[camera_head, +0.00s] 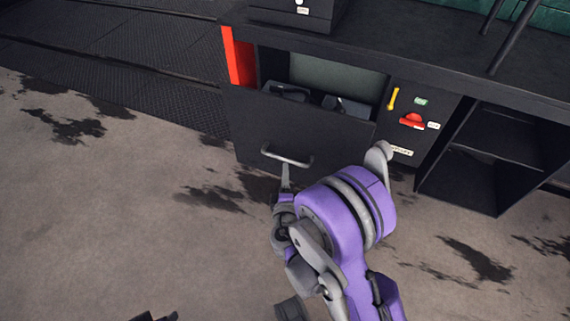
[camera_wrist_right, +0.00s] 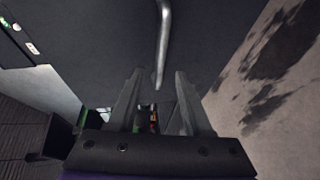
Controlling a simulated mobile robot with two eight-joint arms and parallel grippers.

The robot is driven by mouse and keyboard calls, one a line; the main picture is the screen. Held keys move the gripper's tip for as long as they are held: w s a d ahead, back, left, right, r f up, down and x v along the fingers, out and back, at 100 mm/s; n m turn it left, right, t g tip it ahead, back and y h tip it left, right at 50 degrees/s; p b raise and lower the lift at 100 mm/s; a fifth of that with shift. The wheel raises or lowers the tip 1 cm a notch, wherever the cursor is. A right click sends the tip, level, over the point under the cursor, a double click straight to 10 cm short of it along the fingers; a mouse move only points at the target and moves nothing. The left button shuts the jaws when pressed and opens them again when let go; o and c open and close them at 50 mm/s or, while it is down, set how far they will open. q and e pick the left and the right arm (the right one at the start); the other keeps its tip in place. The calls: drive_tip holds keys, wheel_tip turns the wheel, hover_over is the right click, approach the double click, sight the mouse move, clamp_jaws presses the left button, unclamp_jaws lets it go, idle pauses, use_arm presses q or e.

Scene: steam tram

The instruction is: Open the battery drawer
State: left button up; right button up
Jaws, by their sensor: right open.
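The battery drawer (camera_head: 300,128) is a dark front panel in the black cabinet. It stands partly pulled out, and dark items (camera_head: 340,104) show inside behind its top edge. Its grey bar handle (camera_head: 287,157) is on the lower front, and it also shows in the right wrist view (camera_wrist_right: 164,45). My right gripper (camera_head: 286,177) is just below the handle in the head view. In the wrist view its open fingers (camera_wrist_right: 154,80) point at the drawer front, with the handle's end near the gap between them. A dark piece at the head view's bottom edge may be my left gripper.
Right of the drawer is a panel with a yellow lever (camera_head: 393,98) and a red switch (camera_head: 412,121). Further right are open shelves (camera_head: 495,145). A red post (camera_head: 239,57) stands left of the drawer. The stained floor in front is clear.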

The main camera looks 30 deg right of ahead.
use_arm(q)
drive_tip(key=shift+r, duration=0.1)
use_arm(e)
drive_tip(key=v, duration=0.3)
idle(0.4)
drive_tip(key=s+d+r+m+g+y, duration=0.1)
drive_tip(key=s+d+r+m+g, duration=0.15)
drive_tip(key=s+m+g, duration=0.55)
drive_tip(key=s+a+r+m+g+y, duration=0.2)
drive_tip(key=s+a+m+y, duration=0.35)
drive_tip(key=s, duration=0.85)
use_arm(q)
wheel_tip(320, 180, up, 25)
drive_tip(key=w+t+p, duration=0.1)
drive_tip(key=p, duration=2.1)
drive_tip(key=shift+w, duration=0.15)
use_arm(e)
wheel_tip(320, 180, up, 24)
drive_tip(key=w+a+n+t, duration=0.1)
drive_tip(key=a, duration=0.1)
drive_tip(key=shift+w+n+y, duration=0.35)
drive_tip(key=shift+w, duration=0.05)
